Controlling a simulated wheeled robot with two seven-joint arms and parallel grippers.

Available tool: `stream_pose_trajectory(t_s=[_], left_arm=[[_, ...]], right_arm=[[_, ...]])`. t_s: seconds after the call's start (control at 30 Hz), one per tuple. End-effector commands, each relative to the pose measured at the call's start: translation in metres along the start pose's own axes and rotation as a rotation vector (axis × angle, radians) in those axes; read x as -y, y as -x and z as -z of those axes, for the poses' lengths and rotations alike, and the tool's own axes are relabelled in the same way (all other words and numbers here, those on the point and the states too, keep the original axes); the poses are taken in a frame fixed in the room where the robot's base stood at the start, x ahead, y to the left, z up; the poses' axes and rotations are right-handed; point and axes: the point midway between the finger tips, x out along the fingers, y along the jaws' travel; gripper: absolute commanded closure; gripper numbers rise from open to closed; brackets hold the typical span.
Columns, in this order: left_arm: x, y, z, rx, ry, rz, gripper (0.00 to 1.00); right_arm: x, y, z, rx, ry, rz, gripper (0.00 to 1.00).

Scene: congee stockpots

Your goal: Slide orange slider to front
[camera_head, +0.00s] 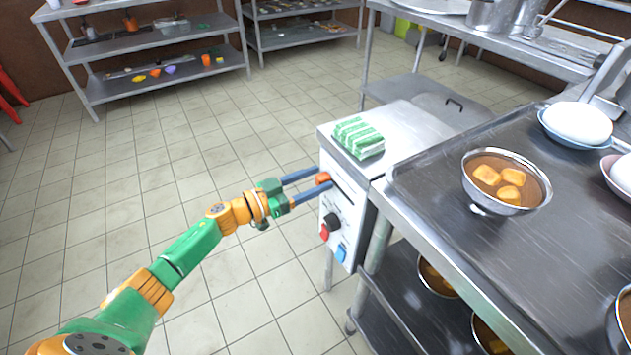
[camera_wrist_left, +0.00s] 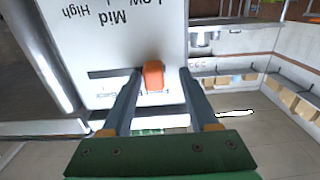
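The orange slider (camera_head: 323,178) sits on the front panel of the white control box (camera_head: 345,215). My left gripper (camera_head: 308,185) is at the panel, with its two blue-grey fingers apart and the slider between their tips. In the left wrist view the orange slider (camera_wrist_left: 153,75) stands in a dark slot (camera_wrist_left: 110,73), and the left gripper's fingers (camera_wrist_left: 158,85) are on either side of it with gaps. The slot runs out to one side of the slider. The right gripper is not in view.
A green and white striped packet (camera_head: 358,137) lies on the box. A black knob (camera_head: 332,222), a red switch and a blue switch are lower on the panel. To the right, a metal table (camera_head: 440,185) holds a bowl of broth (camera_head: 506,182). Tiled floor on the left is free.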

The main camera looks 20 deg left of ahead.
Motion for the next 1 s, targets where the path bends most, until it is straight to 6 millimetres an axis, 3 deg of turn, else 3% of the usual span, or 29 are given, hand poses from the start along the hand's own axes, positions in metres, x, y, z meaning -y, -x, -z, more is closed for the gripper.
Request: stream_pose_trajectory(t_s=[0.27, 0.5, 0.63, 1.0], left_arm=[[-0.001, 0.003, -0.001, 0.002, 0.002, -0.003, 0.40], [-0.001, 0.052, 0.000, 0.004, 0.001, -0.002, 0.40], [-0.001, 0.068, -0.001, 0.002, 0.002, -0.002, 0.40], [0.000, 0.071, 0.000, 0.000, 0.001, -0.001, 0.40]], right_arm=[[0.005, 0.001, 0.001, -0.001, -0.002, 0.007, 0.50], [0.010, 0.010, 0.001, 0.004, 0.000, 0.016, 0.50], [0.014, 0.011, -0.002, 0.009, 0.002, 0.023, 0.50], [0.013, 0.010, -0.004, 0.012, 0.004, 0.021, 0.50]])
